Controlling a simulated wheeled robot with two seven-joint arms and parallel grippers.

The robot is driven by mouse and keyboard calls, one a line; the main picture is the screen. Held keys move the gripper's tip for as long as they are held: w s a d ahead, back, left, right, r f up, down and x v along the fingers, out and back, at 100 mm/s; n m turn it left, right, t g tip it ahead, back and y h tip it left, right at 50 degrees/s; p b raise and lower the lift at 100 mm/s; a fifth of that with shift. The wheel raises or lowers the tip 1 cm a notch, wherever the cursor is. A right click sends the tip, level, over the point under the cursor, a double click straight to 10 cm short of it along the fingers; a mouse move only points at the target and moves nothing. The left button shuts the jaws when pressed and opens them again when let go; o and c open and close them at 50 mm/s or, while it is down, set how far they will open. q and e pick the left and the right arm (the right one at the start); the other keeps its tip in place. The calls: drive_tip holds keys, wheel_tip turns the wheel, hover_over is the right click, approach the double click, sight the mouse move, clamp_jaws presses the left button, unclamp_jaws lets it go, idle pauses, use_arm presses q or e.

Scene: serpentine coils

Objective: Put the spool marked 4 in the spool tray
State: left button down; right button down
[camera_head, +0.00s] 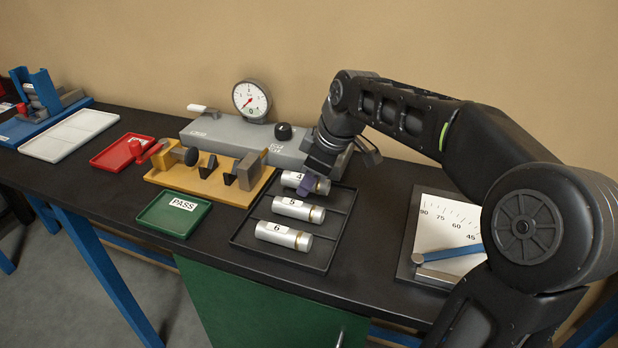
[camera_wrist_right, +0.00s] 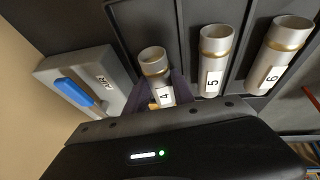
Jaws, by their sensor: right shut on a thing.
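The spool marked 4 (camera_head: 296,180) is a silver cylinder with a brass band and a white label, at the back of the black spool tray (camera_head: 238,243). My right gripper (camera_head: 312,184) is shut on it from above, near its right end. In the right wrist view the spool marked 4 (camera_wrist_right: 156,72) shows between the purple fingers (camera_wrist_right: 166,92). It looks level with the other spools, but I cannot tell whether it touches the tray floor. The spool marked 5 (camera_head: 298,209) and the spool marked 6 (camera_head: 284,236) lie in the tray in front. My left gripper is out of view.
A grey gauge block (camera_head: 215,131) with a dial (camera_head: 251,99) stands behind. A yellow fixture (camera_head: 200,180), a green PASS tray (camera_head: 174,230) and a red tray (camera_head: 122,150) are left. An angle plate (camera_head: 440,228) is right. Bare black table lies between tray and plate.

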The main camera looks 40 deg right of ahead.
drive_tip(key=shift+f, duration=0.4)
drive_tip(key=shift+f, duration=0.1)
drive_tip(key=c, duration=1.5)
unclamp_jaws()
drive_tip(key=o, duration=0.5)
drive_tip(key=shift+s+f, duration=0.1)
drive_tip(key=shift+f, duration=0.05)
drive_tip(key=shift+a, duration=0.1)
drive_tip(key=v, duration=0.8)
drive_tip(key=shift+r, duration=0.3)
drive_tip(key=shift+d, duration=0.2)
